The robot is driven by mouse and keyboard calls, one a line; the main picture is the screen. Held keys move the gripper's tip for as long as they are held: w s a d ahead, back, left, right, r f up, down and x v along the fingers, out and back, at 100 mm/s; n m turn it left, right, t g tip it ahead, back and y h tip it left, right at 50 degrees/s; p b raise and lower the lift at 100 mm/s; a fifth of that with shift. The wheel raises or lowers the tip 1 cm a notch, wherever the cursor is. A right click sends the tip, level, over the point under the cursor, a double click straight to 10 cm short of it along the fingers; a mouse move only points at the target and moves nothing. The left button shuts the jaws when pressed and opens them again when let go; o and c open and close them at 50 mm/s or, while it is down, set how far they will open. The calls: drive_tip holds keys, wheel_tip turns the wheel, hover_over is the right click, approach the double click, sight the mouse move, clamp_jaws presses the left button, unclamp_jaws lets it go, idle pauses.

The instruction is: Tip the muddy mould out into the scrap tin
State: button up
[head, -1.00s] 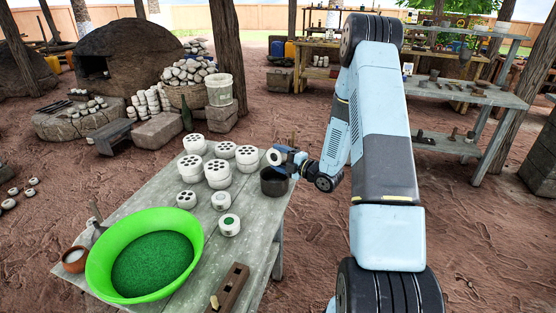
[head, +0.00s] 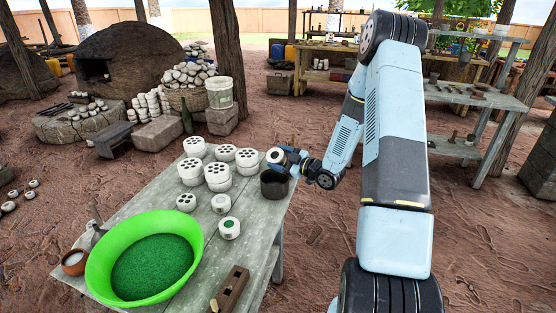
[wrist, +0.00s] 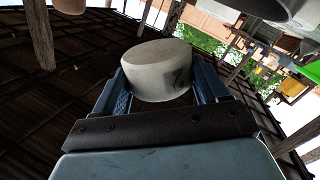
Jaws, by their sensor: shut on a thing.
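The mould (head: 275,156), a short pale round block with a dark centre on its face, is in my gripper (head: 284,160). In the wrist view the mould (wrist: 158,72) sits between the two blue fingers, with a dark smear on its side. It is tipped on its side, its round face turned toward the head camera. The scrap tin (head: 273,188), a dark round open pot, stands on the table's right edge, just below the mould. The mould looks above the tin's rim and apart from it. The tin's inside is mostly hidden.
The grey plank table (head: 150,205) carries several white moulds with holes (head: 217,172) left of the tin. A green basin (head: 195,250) of green grains and a wooden block (head: 231,290) are nearer. A white bucket (head: 219,92) stands behind.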

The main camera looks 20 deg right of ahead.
drive_tip(key=m, duration=0.3)
drive_tip(key=r+m, duration=0.1)
drive_tip(key=m, duration=0.1)
drive_tip(key=shift+m, duration=0.4)
drive_tip(key=shift+a+f, duration=0.1)
